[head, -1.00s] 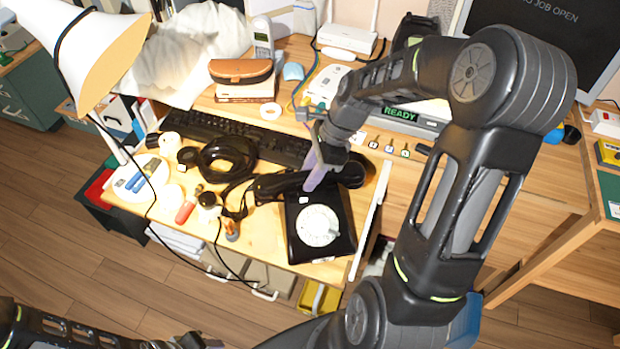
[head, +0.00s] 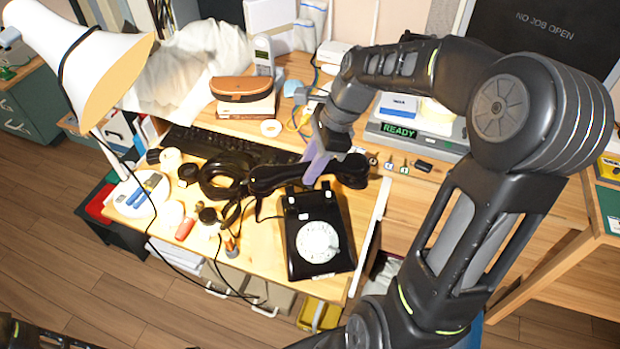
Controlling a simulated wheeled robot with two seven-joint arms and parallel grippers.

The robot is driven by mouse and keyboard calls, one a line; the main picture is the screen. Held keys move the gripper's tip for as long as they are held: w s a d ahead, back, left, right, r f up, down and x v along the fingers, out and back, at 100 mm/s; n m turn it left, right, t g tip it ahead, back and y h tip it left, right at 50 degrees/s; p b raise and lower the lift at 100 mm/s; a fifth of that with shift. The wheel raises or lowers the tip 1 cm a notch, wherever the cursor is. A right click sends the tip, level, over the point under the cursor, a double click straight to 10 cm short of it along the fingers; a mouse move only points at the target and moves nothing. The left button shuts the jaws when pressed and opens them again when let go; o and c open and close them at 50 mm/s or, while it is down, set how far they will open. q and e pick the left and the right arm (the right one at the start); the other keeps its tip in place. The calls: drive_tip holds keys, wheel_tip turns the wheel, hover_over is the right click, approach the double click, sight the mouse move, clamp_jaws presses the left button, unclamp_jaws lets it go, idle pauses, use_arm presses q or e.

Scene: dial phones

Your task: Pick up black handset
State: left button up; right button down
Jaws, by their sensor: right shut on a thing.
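The black handset (head: 275,178) is held in my right gripper (head: 316,168), whose purple fingers are shut around its middle. It lies crosswise just above and behind the black dial phone (head: 318,238), apart from its cradle. The phone has a round white dial and sits on the wooden desk near its right front corner. A dark coiled cord hangs from the handset's left end. Of my left arm, only a dark part shows at the bottom left; its gripper is not visible.
A black keyboard (head: 200,142) lies behind a coil of black cable (head: 218,178). Small tools and a white round tray (head: 128,205) crowd the desk's left. A white lamp (head: 100,62) leans over at left. A grey READY device (head: 425,138) stands behind right.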

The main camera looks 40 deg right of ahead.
sight(251, 189)
drive_tip(key=shift+r, duration=0.75)
drive_tip(key=w+a+f+n+g, duration=0.1)
drive_tip(key=w+a+f+n, duration=0.1)
drive_tip(key=a+n, duration=0.2)
drive_tip(key=w+a+f+n+g, duration=0.2)
drive_tip(key=a+n, duration=0.1)
drive_tip(key=n, duration=0.1)
drive_tip(key=w+a+f+n+g, duration=0.1)
drive_tip(key=a+f+n, duration=0.1)
drive_tip(key=a+n, duration=0.1)
drive_tip(key=shift+w+a+f+n, duration=0.15)
drive_tip(key=shift+w+a+n, duration=0.05)
drive_tip(key=shift+a, duration=0.25)
drive_tip(key=shift+w+a+f+n, duration=0.15)
drive_tip(key=shift+w+a+n, duration=0.05)
drive_tip(key=shift+a, duration=0.2)
drive_tip(key=shift+a+f+n+g+h, duration=0.2)
drive_tip(key=shift+a+n+g+h, duration=0.1)
drive_tip(key=shift+n, duration=0.1)
drive_tip(key=shift+w, duration=0.1)
